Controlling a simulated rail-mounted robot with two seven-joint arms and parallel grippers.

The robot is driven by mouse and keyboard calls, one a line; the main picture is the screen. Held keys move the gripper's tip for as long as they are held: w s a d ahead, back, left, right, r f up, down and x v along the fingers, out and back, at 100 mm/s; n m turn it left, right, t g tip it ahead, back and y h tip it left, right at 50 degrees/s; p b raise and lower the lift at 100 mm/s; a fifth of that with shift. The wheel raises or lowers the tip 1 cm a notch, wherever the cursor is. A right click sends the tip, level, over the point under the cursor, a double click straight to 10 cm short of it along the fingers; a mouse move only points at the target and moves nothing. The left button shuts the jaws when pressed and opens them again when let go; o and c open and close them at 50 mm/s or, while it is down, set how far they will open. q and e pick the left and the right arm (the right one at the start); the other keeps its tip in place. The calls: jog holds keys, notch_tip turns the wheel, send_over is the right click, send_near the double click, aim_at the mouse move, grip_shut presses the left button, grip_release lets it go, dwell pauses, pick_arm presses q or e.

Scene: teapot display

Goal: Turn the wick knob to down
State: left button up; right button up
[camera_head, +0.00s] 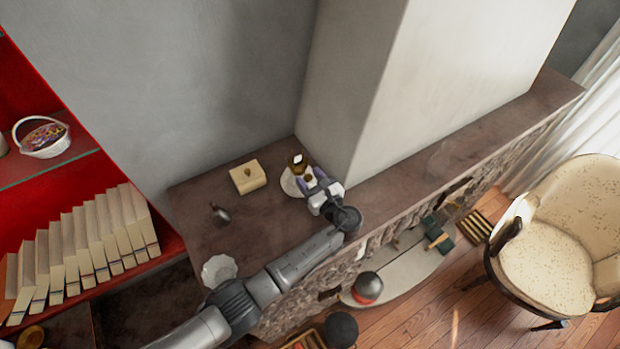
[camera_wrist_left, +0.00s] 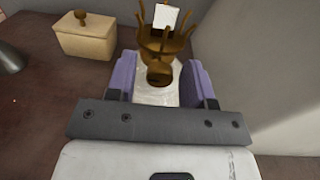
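A brass lamp (camera_head: 296,160) with a crown-shaped burner stands on a pale round base (camera_head: 289,184) on the stone mantel. It also shows in the left wrist view (camera_wrist_left: 163,42), with a white piece in its crown. The wick knob (camera_wrist_left: 159,72) is a small round brass knob on the near side of the lamp. My left gripper (camera_head: 314,181) is at the lamp, its purple fingers on either side of the knob. In the left wrist view a gap shows between the knob and each finger, so the gripper is open. My right gripper is not in view.
A cream box (camera_head: 247,178) with a knobbed lid sits left of the lamp. A small dark metal object (camera_head: 220,213) and a white scalloped dish (camera_head: 218,270) stand farther left on the mantel (camera_head: 262,225). The wall rises close behind the lamp. The mantel to the right looks clear.

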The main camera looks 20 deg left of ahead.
pick_arm(q)
jog(key=c, duration=0.8)
jog(key=n+b, duration=0.2)
jog(key=n, duration=0.2)
jog(key=shift+f+b, duration=0.1)
jog(key=shift+b, duration=0.2)
jog(key=shift+n+b, duration=0.95)
jog(key=shift+n, duration=0.45)
jog(key=o, duration=0.9)
